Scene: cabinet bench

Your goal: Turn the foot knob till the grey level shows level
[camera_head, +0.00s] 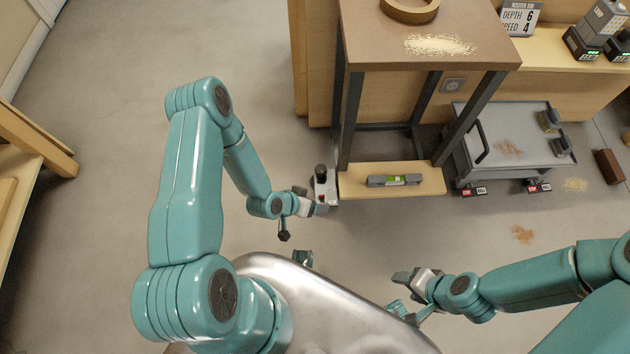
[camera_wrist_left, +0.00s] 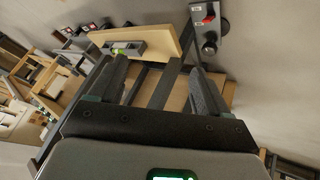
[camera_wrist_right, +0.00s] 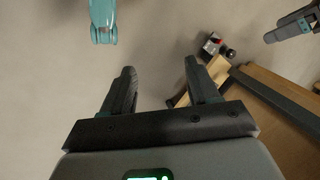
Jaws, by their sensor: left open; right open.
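The grey level (camera_head: 393,180) with a green vial lies on the low wooden shelf (camera_head: 430,187) of the bench stand; its bubble is too small to read. It also shows in the left wrist view (camera_wrist_left: 124,48). A dark round knob (camera_head: 321,171) stands on a grey bracket (camera_head: 332,190) at the shelf's left end, beside a red part; the knob also shows in the left wrist view (camera_wrist_left: 209,46). My left gripper (camera_head: 316,208) is open near the bracket, its jaws (camera_wrist_left: 157,76) empty. My right gripper (camera_head: 400,291) is open and empty, low and apart from the stand.
The stand's brown top (camera_head: 390,45) carries a wooden ring (camera_head: 409,10) and pale shavings (camera_head: 440,45). A grey cart (camera_head: 500,135) stands right of it. A wooden block (camera_head: 609,165) lies at the far right.

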